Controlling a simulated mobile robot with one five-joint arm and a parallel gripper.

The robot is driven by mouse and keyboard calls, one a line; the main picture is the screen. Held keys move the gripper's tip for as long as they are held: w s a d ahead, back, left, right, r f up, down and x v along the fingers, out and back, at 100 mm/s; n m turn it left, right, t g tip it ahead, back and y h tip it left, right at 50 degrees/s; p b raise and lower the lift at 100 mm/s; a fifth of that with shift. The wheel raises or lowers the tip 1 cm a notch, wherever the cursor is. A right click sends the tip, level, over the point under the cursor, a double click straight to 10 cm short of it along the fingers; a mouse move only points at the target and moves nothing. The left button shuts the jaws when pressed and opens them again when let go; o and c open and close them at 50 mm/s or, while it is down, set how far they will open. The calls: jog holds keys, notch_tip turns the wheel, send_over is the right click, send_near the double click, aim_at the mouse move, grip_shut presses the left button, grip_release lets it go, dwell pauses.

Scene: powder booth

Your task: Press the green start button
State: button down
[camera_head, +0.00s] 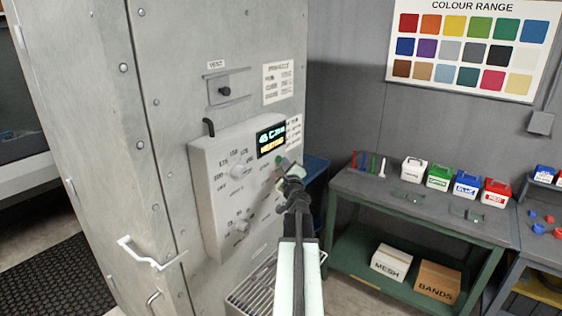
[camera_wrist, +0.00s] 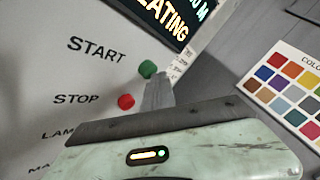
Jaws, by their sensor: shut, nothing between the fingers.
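The green start button (camera_wrist: 147,69) shows in the wrist view on the pale panel, to the right of the word START. The red stop button (camera_wrist: 126,101) is just below it, beside the word STOP. My gripper (camera_wrist: 158,88) is shut and empty, its tip close to the lower right of the green button; I cannot tell whether they touch. In the head view my gripper (camera_head: 284,164) is at the right edge of the control box (camera_head: 212,190), and the green button shows only as a small green spot by its tip.
A lit display (camera_head: 270,139) reading HEATING sits above the buttons. The box has knobs and is on a grey metal cabinet (camera_head: 85,130) with a white handle (camera_head: 150,256). A green bench (camera_head: 420,212) with several small cases stands at the right, under a colour chart (camera_head: 468,55).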

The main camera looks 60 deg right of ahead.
jog(key=shift+s, duration=0.65)
jog(key=shift+s, duration=0.1)
jog(key=s, duration=0.5)
dwell(0.8)
